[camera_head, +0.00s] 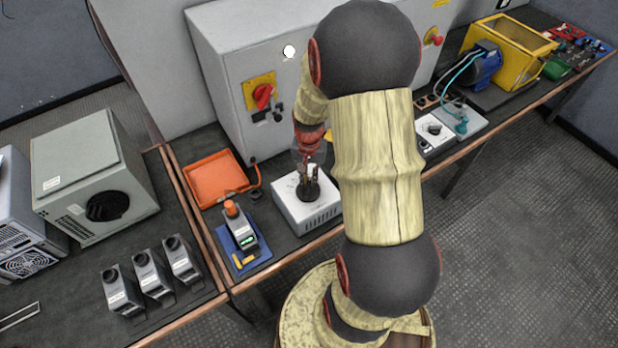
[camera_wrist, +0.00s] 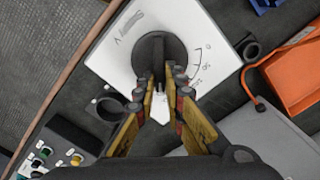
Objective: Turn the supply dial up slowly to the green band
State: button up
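The supply box (camera_head: 322,213) is a white unit on the bench, below my forearm in the head view. In the wrist view the box (camera_wrist: 112,55) carries the print "Supply V" and a scale starting at 0 on the right. Its black dial (camera_wrist: 174,47) is round with a raised ridge; it also shows in the head view (camera_head: 308,194). My gripper (camera_wrist: 160,78) is down at the dial, one finger on each side of the ridge. I cannot tell whether both fingers press on it. The green band is not visible; fingers cover part of the scale side.
A grey cabinet with a red switch (camera_head: 263,96) stands behind. An orange tray (camera_head: 214,177) and a blue mat (camera_head: 257,253) with a small device lie left of the box. A white meter (camera_head: 433,130) and a blue motor (camera_head: 484,66) stand to the right.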

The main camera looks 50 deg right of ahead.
aim_at(309, 182)
jog(key=o, duration=0.4)
jog(key=shift+r, duration=0.15)
notch_tip(309, 182, up, 12)
jog(key=shift+f, duration=0.15)
dwell(0.4)
dwell(2.3)
jog(key=s+a+r+n+t, duration=0.2)
jog(key=a+r, duration=0.3)
jog(key=a, duration=0.3)
jog(key=s+a+r+n+t, duration=0.1)
jog(key=s+a+r+n, duration=0.2)
jog(key=a+r+n, duration=0.2)
jog(key=s+a+r+n+t, duration=0.2)
jog(key=s+a+r+n, duration=0.1)
jog(key=a+r, duration=0.4)
jog(key=shift+s+a+r+n+t, duration=0.2)
jog(key=shift+a+n, duration=0.1)
jog(key=shift+a, duration=0.65)
jog(key=shift+s+a+r+n+t, duration=0.15)
jog(key=shift+a+n, duration=0.15)
jog(key=shift+a, duration=0.6)
